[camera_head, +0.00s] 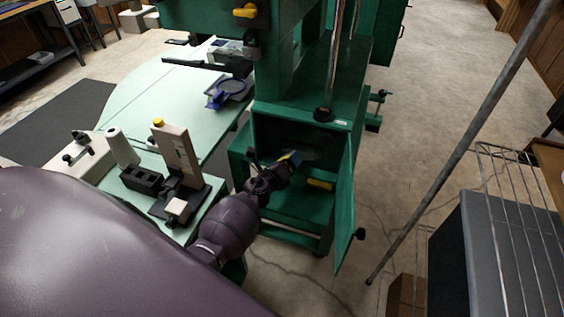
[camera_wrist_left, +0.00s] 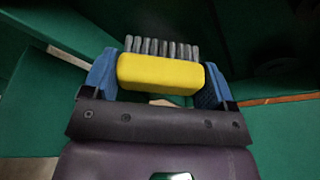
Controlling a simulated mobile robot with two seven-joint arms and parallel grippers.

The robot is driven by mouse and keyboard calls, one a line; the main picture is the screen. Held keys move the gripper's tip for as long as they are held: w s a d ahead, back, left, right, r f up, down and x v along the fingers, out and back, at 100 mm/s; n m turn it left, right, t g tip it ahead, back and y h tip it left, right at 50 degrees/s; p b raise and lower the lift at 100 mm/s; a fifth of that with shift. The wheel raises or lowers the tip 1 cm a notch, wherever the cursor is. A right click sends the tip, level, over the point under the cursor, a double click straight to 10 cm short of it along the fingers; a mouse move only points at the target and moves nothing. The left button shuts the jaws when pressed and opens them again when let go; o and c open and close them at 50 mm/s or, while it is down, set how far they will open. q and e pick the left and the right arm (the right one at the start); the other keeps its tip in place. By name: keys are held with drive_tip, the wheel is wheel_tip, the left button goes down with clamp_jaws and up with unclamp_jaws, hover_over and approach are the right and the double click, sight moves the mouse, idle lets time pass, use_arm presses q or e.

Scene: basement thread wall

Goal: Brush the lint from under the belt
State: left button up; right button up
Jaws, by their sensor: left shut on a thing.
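My left gripper (camera_wrist_left: 160,82) has its blue fingers shut on the two ends of a yellow brush (camera_wrist_left: 158,74). The brush's grey bristles (camera_wrist_left: 161,47) point away from the gripper, toward the green interior. In the head view my left gripper (camera_head: 291,158) reaches into the open lower cabinet (camera_head: 275,130) of the green machine; the brush is hard to make out there. A pale grey patch (camera_head: 312,154) lies just beyond the fingers, and I cannot tell whether it is lint. I cannot clearly identify the belt. My right gripper is out of view.
The cabinet door (camera_head: 345,215) hangs open to the right of my arm. A yellow piece (camera_head: 321,184) sits low in the cabinet. A pale green table (camera_head: 150,90) stands left, with a blue dustpan-like item (camera_head: 228,90).

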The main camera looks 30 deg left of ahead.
use_arm(q)
drive_tip(key=shift+w+d, duration=0.2)
drive_tip(key=shift+d, duration=0.95)
drive_tip(key=shift+w+d, duration=0.25)
drive_tip(key=shift+d, duration=0.8)
drive_tip(key=shift+w+d, duration=0.25)
drive_tip(key=shift+d, duration=0.6)
drive_tip(key=shift+w+d, duration=0.1)
drive_tip(key=shift+d, duration=0.3)
drive_tip(key=shift+w+d, duration=0.1)
drive_tip(key=shift+d, duration=0.3)
drive_tip(key=shift+w+d+b, duration=0.2)
drive_tip(key=shift+d+b, duration=0.1)
drive_tip(key=shift+d, duration=0.6)
drive_tip(key=shift+w+d, duration=0.15)
drive_tip(key=shift+d, duration=0.1)
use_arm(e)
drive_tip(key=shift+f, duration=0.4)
use_arm(q)
drive_tip(key=shift+a, duration=0.1)
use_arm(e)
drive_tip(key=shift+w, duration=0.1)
